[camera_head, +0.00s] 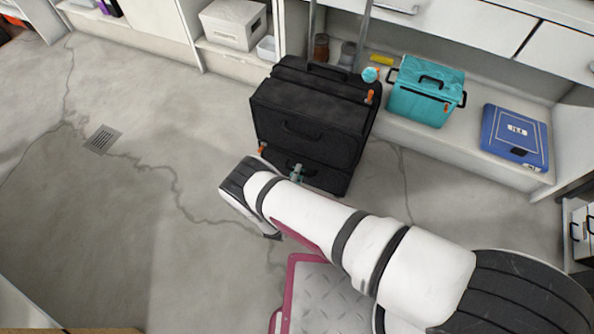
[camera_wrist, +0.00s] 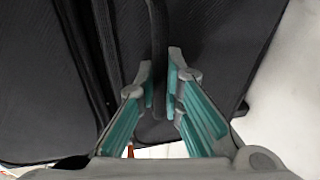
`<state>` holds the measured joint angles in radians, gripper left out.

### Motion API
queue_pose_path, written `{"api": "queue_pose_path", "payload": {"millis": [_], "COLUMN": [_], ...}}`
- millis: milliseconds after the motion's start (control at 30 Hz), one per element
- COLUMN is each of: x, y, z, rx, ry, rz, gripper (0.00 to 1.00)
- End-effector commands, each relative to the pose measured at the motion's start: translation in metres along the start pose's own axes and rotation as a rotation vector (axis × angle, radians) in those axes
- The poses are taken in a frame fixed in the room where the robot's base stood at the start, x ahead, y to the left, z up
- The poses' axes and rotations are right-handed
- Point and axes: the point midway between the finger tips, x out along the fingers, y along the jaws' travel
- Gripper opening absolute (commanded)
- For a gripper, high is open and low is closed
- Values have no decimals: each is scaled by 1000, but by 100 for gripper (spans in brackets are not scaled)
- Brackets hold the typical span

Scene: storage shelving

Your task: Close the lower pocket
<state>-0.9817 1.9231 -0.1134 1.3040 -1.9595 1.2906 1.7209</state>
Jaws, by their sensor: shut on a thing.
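A black suitcase (camera_head: 308,110) stands on the floor in front of the shelving, with an upper pocket and a lower pocket (camera_head: 330,178) on its front. Orange zipper pulls show at its sides. My gripper (camera_head: 297,172) is at the front of the lower pocket. In the wrist view my gripper (camera_wrist: 161,75) is shut on a dark strap handle (camera_wrist: 158,25), with one teal-padded finger on each side. Dark fabric panels fill the view behind it. My arm hides part of the floor in front, and I cannot tell how far the lower pocket stands open.
A teal case (camera_head: 425,95) and a blue box (camera_head: 514,136) sit on the low shelf at the right. A white box (camera_head: 233,22) sits on the shelf behind left. Open concrete floor (camera_head: 150,200) lies left of the suitcase.

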Motion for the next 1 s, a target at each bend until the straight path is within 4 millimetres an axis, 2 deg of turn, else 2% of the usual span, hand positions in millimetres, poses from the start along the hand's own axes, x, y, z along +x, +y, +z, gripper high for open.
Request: {"api": "queue_pose_path", "payload": {"millis": [67,133,433,567,667,1000], "x": [2,2,1,-6,-19,-87], "y": [1,2,1,1,0,1], "z": [-1,-1,0,-1,-1,-2], "rx": [2,2,1,1,0,1], "ry": [1,1,0,1,2,3], "rz": [3,3,4,3,1,1], "gripper": [0,18,18,18,18,18]}}
